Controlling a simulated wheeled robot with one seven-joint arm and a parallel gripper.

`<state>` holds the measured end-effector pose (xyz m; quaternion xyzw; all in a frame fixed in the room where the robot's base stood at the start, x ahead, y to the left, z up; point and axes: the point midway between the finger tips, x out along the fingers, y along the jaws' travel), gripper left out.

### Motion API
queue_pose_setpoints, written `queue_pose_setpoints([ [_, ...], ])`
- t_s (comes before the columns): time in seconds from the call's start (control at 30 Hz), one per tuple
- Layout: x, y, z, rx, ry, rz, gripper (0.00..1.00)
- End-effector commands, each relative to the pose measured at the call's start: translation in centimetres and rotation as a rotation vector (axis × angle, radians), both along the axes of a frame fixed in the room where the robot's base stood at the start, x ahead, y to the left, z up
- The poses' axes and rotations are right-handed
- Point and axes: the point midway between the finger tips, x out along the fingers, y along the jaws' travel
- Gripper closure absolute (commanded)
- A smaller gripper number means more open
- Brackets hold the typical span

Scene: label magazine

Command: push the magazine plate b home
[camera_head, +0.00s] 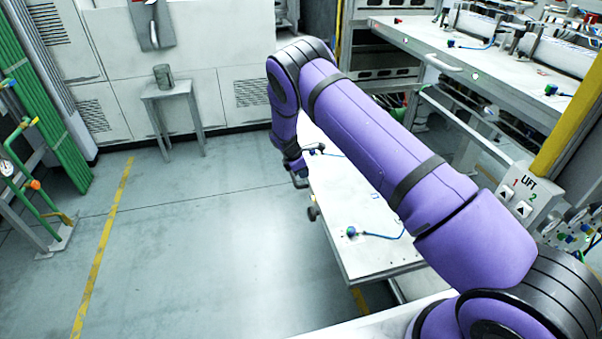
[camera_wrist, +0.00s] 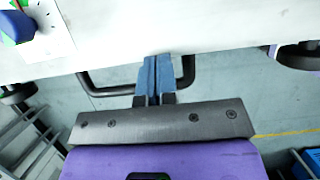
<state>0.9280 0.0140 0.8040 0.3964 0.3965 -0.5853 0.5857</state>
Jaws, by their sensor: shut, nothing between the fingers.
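A white plate (camera_head: 352,205), which I take to be magazine plate b, sticks out at low height beside the machine frame. No letter on it is readable. Its near edge (camera_wrist: 225,42) crosses the top of the wrist view, with a dark bar handle (camera_wrist: 108,91) along it. My gripper (camera_wrist: 155,60) is shut and empty, its blue fingertips at the plate's edge between the handle's two ends. I cannot tell whether they touch plate or handle. In the head view my purple arm hides part of the plate, and the gripper (camera_head: 299,178) is small and dark beside its left edge.
Blue-green connectors (camera_head: 351,231) with blue cables lie on the plate. Dark round parts (camera_wrist: 300,56) sit near its edge. An upper white shelf (camera_head: 415,38) and a LIFT button panel (camera_head: 525,194) stand to the right. The floor (camera_head: 200,240) at left is clear.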

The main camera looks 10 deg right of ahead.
Motion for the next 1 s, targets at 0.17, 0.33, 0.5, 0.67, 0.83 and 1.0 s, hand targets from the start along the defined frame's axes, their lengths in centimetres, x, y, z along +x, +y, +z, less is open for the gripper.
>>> queue_pose_setpoints([
  [0.17, -0.1, -3.3, 0.0, -0.002, 0.002, -0.005, 1.0],
  [0.33, -0.2, -8.7, -0.1, -0.004, 0.004, -0.012, 1.0],
  [0.5, -0.3, -14.7, -0.1, -0.003, 0.004, -0.011, 1.0],
  [0.67, -0.3, -20.4, -0.2, -0.002, 0.005, -0.011, 1.0],
  [0.83, -0.4, -26.5, -0.3, -0.002, 0.005, -0.011, 1.0],
  [1.0, -0.4, -32.5, -0.4, -0.001, 0.006, -0.01, 1.0],
])
